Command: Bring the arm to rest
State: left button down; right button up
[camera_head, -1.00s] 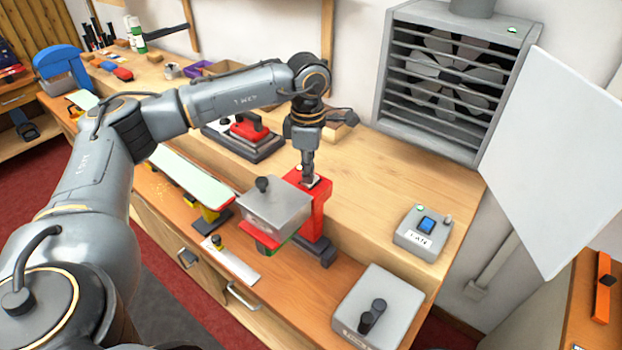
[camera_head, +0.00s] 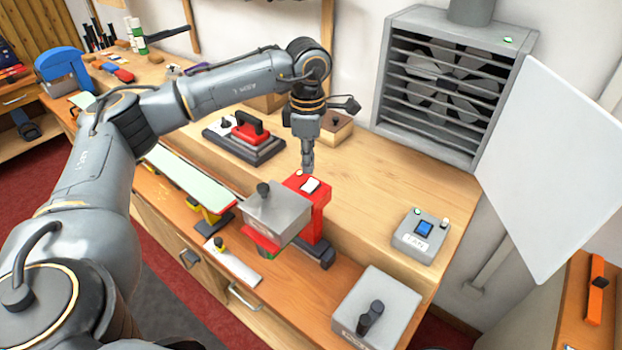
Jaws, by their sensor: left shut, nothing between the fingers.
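My left gripper (camera_head: 307,166) points straight down above the back of a red bench machine (camera_head: 318,213). Its fingers are shut with nothing between them. The fingertips look a little above a white switch (camera_head: 310,185) on the machine's red top and apart from it. The machine carries a grey metal box (camera_head: 276,214) with a black knob at its front. My left arm (camera_head: 238,84) reaches in from the left over the bench. My right gripper is not in view.
A red-handled press block (camera_head: 246,137) lies behind the machine. A fan control box (camera_head: 420,235) and a grey box with black knobs (camera_head: 378,308) stand to the right. A fan vent (camera_head: 440,80) and a white panel (camera_head: 552,165) are at the back right. Bare bench (camera_head: 370,180) lies right of the gripper.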

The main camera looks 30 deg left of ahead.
pick_arm(q)
jog(key=shift+r+p, duration=0.45)
jog(key=shift+r, duration=0.6)
